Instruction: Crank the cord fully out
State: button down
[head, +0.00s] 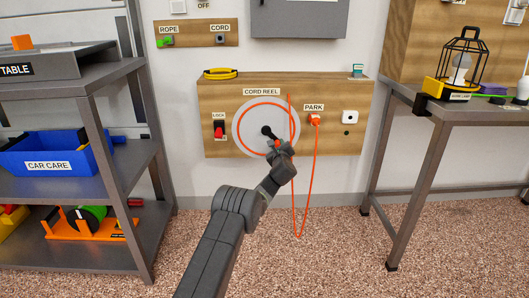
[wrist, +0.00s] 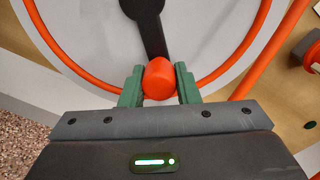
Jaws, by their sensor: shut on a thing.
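The cord reel (head: 241,134) is a pale grey disc on a wooden board, with an orange cord (head: 291,121) wound in a ring on its face. A black crank arm (head: 267,131) runs from the hub down and to the right. In the wrist view the crank arm (wrist: 150,35) ends in a rounded orange-red knob (wrist: 159,80). My gripper (wrist: 160,88) is shut on this knob, with a green finger on each side. In the head view my gripper (head: 277,146) covers most of the knob. The cord hangs in a long loop below the board and rises to an orange plug (head: 314,119) under the PARK label.
A red lock switch (head: 219,130) is left of the reel. A steel shelf with a blue CAR CARE bin (head: 47,154) stands at the left. A workbench (head: 455,109) with a caged lamp (head: 459,66) stands at the right. The carpet between them is clear.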

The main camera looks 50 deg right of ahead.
jog(key=n, duration=0.1)
jog(key=s+d+r+n, duration=0.1)
jog(key=n, duration=0.1)
jog(key=shift+r, duration=0.3)
jog(key=shift+s+d+r+n, duration=0.15)
jog(key=shift+r+n, duration=0.3)
jog(key=shift+n, duration=0.3)
jog(key=shift+s+r+n, duration=0.1)
jog(key=shift+r+n, duration=0.3)
jog(key=shift+n, duration=0.35)
jog(key=shift+r, duration=0.1)
jog(key=c, duration=1.1)
grip_release()
